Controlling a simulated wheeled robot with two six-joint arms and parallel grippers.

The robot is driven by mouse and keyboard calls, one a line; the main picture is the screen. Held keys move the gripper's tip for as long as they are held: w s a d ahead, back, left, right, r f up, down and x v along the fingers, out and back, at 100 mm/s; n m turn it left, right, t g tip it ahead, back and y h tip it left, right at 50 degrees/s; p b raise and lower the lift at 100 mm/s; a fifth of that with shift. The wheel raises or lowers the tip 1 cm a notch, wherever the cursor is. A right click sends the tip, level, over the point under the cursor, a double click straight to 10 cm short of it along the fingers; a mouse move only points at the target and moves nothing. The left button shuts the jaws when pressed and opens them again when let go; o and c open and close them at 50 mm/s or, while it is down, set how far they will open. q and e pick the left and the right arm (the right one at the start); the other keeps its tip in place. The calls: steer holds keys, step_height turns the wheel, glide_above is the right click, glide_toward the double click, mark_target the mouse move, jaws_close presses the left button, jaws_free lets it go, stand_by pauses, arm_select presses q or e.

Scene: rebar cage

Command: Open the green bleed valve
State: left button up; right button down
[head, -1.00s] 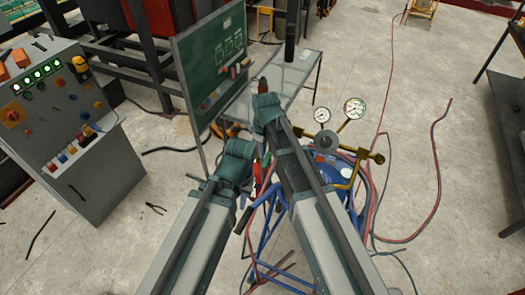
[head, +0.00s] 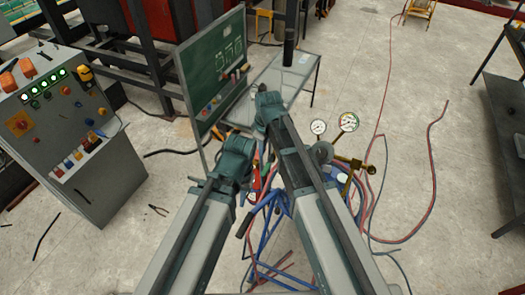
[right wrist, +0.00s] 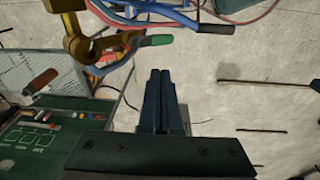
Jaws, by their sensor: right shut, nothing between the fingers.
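The green bleed valve lever (right wrist: 157,40) shows in the right wrist view, sticking out to the right from the brass fittings (right wrist: 80,42) at the upper left. My right gripper (right wrist: 160,75) is shut and empty. Its fingertips appear just below the green lever in that view, with a small gap in the picture; depth is hard to judge. In the head view my arms hide much of the brass manifold (head: 352,163), and the green lever cannot be made out.
Two gauges (head: 319,127) stand above the manifold. Blue cart tubing (head: 268,215) and red and blue hoses lie around it. A chalkboard (head: 226,68) and a light table (head: 288,80) stand ahead. A control console (head: 60,140) is at left. Floor at right is mostly clear.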

mark_target(265, 169)
steer(key=w+a+f+t+y+b, duration=0.1)
steer(key=w+a+f+y+b, duration=0.2)
steer(key=f+b, duration=0.65)
steer(key=d, duration=0.1)
steer(key=s+d, duration=0.2)
steer(key=shift+s+r, duration=0.15)
steer(key=shift+r, duration=0.15)
steer(key=shift+d+h, duration=0.15)
steer(key=shift+h, duration=0.15)
steer(key=shift+s+d, duration=0.2)
steer(key=shift+s+d+f+g, duration=0.15)
steer(key=shift+s+d+g, duration=0.05)
steer(key=shift+s+g, duration=0.1)
